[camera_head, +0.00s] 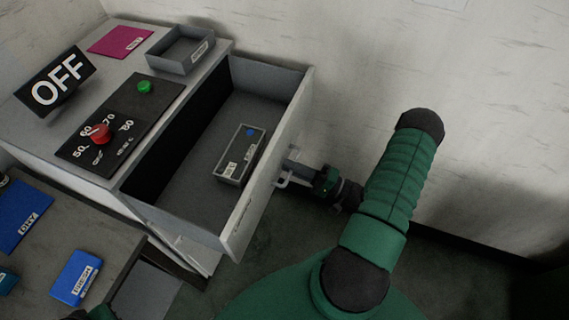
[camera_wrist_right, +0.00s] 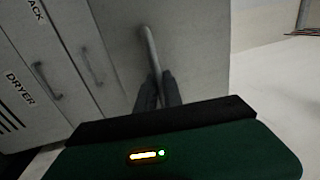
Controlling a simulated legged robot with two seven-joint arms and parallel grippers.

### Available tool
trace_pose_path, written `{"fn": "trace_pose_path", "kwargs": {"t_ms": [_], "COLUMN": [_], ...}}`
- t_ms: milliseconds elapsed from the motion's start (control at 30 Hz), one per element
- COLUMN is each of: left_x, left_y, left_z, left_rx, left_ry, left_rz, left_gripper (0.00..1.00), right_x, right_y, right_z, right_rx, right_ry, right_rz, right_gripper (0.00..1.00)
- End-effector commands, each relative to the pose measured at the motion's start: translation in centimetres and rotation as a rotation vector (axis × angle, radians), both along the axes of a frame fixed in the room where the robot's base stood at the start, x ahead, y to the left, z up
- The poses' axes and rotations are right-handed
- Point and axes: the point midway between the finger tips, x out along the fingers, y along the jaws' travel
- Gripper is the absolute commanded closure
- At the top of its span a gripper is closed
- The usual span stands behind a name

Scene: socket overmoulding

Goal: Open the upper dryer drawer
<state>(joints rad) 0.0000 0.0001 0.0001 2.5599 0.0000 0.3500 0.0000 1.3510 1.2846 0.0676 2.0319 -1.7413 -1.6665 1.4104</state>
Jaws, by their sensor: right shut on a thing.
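The upper dryer drawer (camera_head: 185,204) stands pulled well out of the white dryer cabinet (camera_head: 150,62) in the head view. A small grey box (camera_head: 240,158) with a blue dot and labels lies inside it. My right gripper (camera_head: 290,178) is at the outside of the drawer front, shut on its handle (camera_head: 281,181). In the right wrist view the gripper fingers (camera_wrist_right: 158,92) close around the grey bar handle (camera_wrist_right: 150,48). A small dark piece at the bottom left edge may be part of my left arm; its gripper is not visible.
An OFF sign (camera_head: 55,80), a control panel (camera_head: 120,118) with red knob and green button, a grey tray (camera_head: 181,50) and a magenta mat (camera_head: 120,40) are on the cabinet top. A bench with blue items (camera_head: 75,278) is at lower left. A wall stands behind.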

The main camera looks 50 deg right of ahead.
Motion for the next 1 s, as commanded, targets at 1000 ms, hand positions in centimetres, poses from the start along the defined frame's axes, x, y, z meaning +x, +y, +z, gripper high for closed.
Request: {"fn": "trace_pose_path", "kwargs": {"t_ms": [1000], "left_x": [0.0], "left_y": [0.0], "left_z": [-0.9], "left_rx": [0.0], "left_ry": [0.0], "left_rz": [0.0], "left_gripper": [1.0], "right_x": [-5.8], "right_y": [-2.6], "right_z": [-1.6], "right_rx": [-0.004], "right_ry": [0.006], "right_rz": [-0.003], "right_gripper": [0.8]}}
